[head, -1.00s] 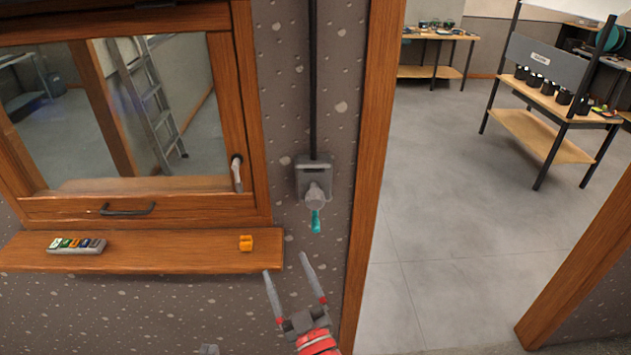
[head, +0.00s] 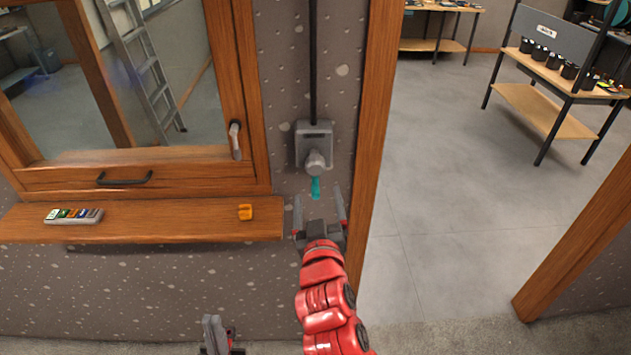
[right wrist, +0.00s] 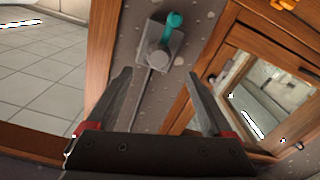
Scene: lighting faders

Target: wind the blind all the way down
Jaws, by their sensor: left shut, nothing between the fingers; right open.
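The grey winder box (head: 314,146) is fixed to the speckled wall between the window and the doorway, with a black cord or rod running up from it. A teal crank handle (head: 315,187) hangs below its round knob. The winder also shows in the right wrist view (right wrist: 158,50), with its teal handle (right wrist: 174,20). My right gripper (head: 320,198) is open just below the handle, its fingers either side of it in the picture; contact cannot be told. My left gripper (head: 213,322) is shut and low at the bottom. The blind itself is not visible.
A wooden sill (head: 150,222) sticks out below the wood-framed window, holding a small button strip (head: 73,216) and an orange clip-like item (head: 246,212). The window handle (head: 235,140) is left of the winder. A door post (head: 369,150) stands close to its right.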

